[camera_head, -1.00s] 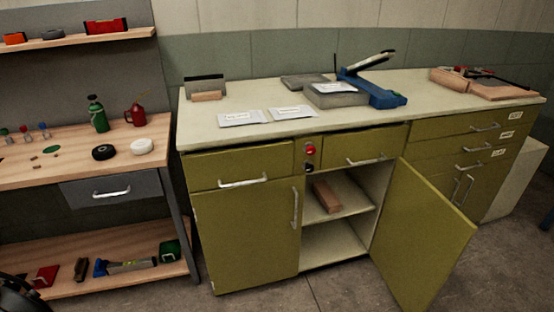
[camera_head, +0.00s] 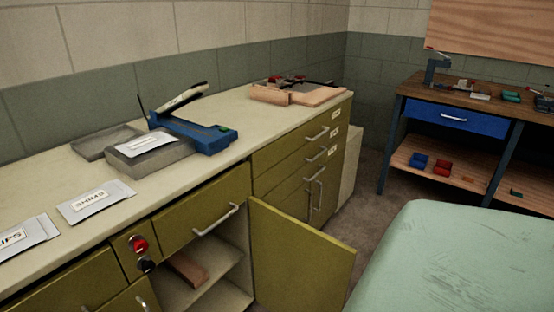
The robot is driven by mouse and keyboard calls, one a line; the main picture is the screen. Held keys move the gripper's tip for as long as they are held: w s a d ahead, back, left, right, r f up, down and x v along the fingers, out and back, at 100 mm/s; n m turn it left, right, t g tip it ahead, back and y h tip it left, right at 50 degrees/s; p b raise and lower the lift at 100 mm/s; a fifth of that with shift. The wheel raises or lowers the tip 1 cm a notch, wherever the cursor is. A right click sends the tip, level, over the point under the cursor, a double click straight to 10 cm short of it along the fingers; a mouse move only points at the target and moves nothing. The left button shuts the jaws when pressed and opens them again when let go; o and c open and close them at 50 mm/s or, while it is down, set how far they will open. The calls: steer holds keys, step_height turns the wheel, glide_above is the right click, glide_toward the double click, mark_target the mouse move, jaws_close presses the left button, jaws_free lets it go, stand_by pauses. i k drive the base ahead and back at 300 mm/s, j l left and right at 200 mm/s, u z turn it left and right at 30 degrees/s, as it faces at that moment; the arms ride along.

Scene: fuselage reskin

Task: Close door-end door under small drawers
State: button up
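An olive cabinet door (camera_head: 298,258) stands swung wide open on the right side of the cabinet's open compartment. It hangs below a small olive drawer (camera_head: 195,222) with a silver handle, which is shut. Inside the compartment a shelf (camera_head: 212,277) holds a reddish-brown block (camera_head: 188,268). At the bottom left, part of another olive door (camera_head: 128,300) with a handle shows, cut off by the frame. Further right, olive doors (camera_head: 312,198) under a stack of small drawers (camera_head: 300,147) look shut. My gripper is not in view.
A pale green curved surface (camera_head: 470,260) fills the lower right, with a strip of floor (camera_head: 380,215) between it and the cabinet. The pale worktop (camera_head: 90,165) carries labelled packets (camera_head: 95,200) and a blue lever tool (camera_head: 200,135). A workbench (camera_head: 460,105) stands behind.

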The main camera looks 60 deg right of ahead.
mark_target(297, 267)
steer(key=i+l+u, duration=0.1)
steer(key=l, duration=1.1)
steer(key=k+l+u, duration=0.1)
steer(key=l, duration=0.3)
steer(key=k+l, duration=0.1)
steer(key=l, duration=0.25)
steer(key=k+l+u, duration=0.15)
steer(key=l, duration=0.6)
steer(key=k+l, duration=0.15)
steer(key=l, duration=0.65)
steer(key=k+l+u, duration=0.1)
steer(key=l, duration=0.3)
steer(key=k+l+z, duration=0.1)
steer(key=l, duration=0.25)
steer(key=k+l+z, duration=0.15)
steer(key=k+l, duration=0.15)
steer(key=k+l+z, duration=0.1)
steer(key=l, duration=0.4)
